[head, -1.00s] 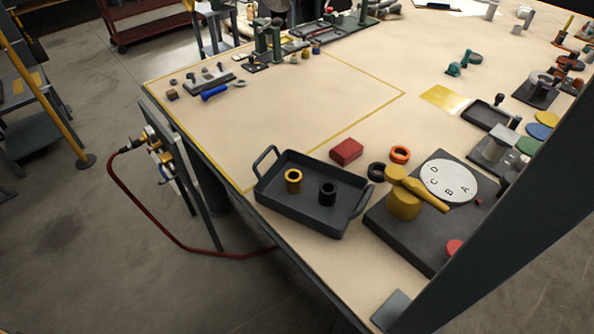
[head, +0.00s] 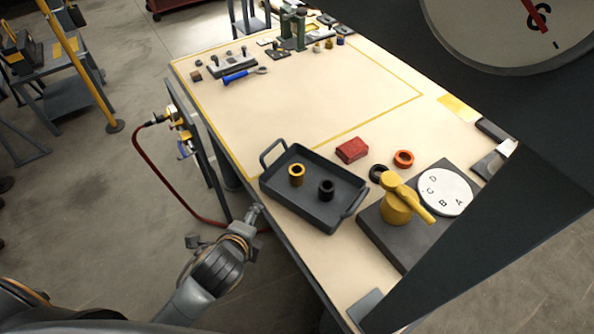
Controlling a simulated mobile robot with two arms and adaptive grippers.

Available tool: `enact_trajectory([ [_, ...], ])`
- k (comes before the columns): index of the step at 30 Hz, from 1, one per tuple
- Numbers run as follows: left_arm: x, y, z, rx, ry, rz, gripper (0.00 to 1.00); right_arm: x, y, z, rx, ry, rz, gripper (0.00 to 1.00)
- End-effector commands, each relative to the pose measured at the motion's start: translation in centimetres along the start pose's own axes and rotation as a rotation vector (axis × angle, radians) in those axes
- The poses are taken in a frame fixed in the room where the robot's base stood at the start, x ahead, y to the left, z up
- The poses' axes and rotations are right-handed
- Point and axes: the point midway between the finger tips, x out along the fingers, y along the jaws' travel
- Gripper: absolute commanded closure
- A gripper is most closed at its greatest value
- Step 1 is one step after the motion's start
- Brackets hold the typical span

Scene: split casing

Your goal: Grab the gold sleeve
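The gold sleeve (head: 297,181) stands upright in the left part of a dark grey tray (head: 290,205) on the table. A black sleeve (head: 326,194) stands in the same tray, to its right. My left gripper (head: 254,213) is just outside the table's left edge, below and left of the tray, apart from the gold sleeve. It is seen small and from behind, so I cannot tell whether its fingers are open or shut. My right gripper is not in view.
A red block (head: 352,150), an orange ring (head: 403,158) and a black ring (head: 378,173) lie beside the tray. A yellow lever (head: 398,205) with a lettered dial (head: 444,188) is at right. A dark beam and a gauge (head: 510,25) block the right side.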

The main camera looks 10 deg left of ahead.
Motion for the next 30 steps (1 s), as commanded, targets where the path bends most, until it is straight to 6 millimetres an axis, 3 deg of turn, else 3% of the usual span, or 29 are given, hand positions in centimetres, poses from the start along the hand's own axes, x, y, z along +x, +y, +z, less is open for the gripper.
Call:
enact_trajectory([
  [6,0.5,-4.8,-1.1,0.659,-0.059,-0.204,0.32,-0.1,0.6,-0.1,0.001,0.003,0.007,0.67],
  [13,1.1,-7.4,-2.9,1.23,-0.166,-0.355,0.32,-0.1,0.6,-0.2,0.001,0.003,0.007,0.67],
  [20,2.2,-8.5,-3.6,1.393,-0.209,-0.394,0.32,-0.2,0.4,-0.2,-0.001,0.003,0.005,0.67],
  [30,7.9,-10.9,-4.1,1.389,-0.207,-0.392,0.32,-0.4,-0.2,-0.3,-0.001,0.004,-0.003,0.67],
])
